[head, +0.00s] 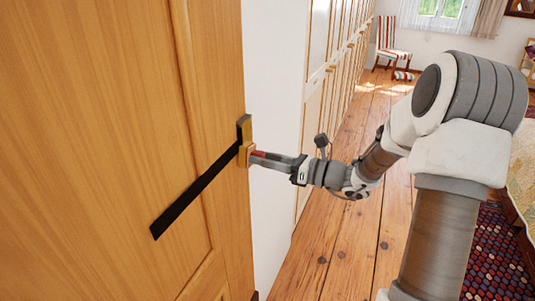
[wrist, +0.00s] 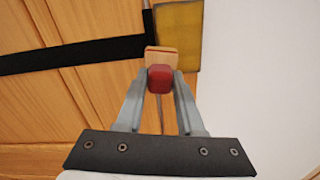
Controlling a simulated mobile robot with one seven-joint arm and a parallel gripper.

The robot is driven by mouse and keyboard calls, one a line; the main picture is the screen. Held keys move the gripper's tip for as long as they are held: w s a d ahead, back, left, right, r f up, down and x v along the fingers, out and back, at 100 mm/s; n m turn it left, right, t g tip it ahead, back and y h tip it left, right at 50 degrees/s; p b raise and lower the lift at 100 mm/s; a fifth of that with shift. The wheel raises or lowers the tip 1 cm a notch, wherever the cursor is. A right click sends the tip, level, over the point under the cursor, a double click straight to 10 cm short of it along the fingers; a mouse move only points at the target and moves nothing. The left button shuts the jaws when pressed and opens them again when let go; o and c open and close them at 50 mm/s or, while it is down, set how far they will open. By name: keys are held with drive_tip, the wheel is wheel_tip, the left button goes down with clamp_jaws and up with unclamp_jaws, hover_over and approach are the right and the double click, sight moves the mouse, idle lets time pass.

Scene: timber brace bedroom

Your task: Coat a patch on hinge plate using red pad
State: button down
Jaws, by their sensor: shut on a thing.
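The hinge is a long black strap (head: 195,190) across the wooden door, ending at an upright plate by the door's edge. The yellowish plate (wrist: 179,35) shows at the top of the wrist view, with black beside it on its left. My gripper (head: 268,159) is shut on the red pad (wrist: 160,79), which sits between the fingertips. A tan, wood-coloured block (wrist: 162,55) lies just beyond the red part, at the lower left of the yellowish plate. I cannot tell whether the block touches the plate. The pad's far face is hidden.
The wooden door (head: 105,90) fills the left side. A white wall (head: 272,120) adjoins its edge, with tall panelled cupboards (head: 318,100) behind. Wooden floor (head: 335,230) is open below my arm. A patterned rug (head: 485,255) and a bed edge are at the right. A striped chair (head: 391,42) stands far back.

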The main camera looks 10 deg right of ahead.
drive_tip(key=shift+s+a, duration=0.1)
drive_tip(key=shift+a, duration=0.15)
drive_tip(key=p+v, duration=0.1)
drive_tip(key=v, duration=0.5)
drive_tip(key=shift+p, duration=0.35)
drive_tip(key=shift+d, duration=0.1)
drive_tip(key=p+v, duration=0.1)
drive_tip(key=v, duration=0.2)
idle(0.4)
idle(0.3)
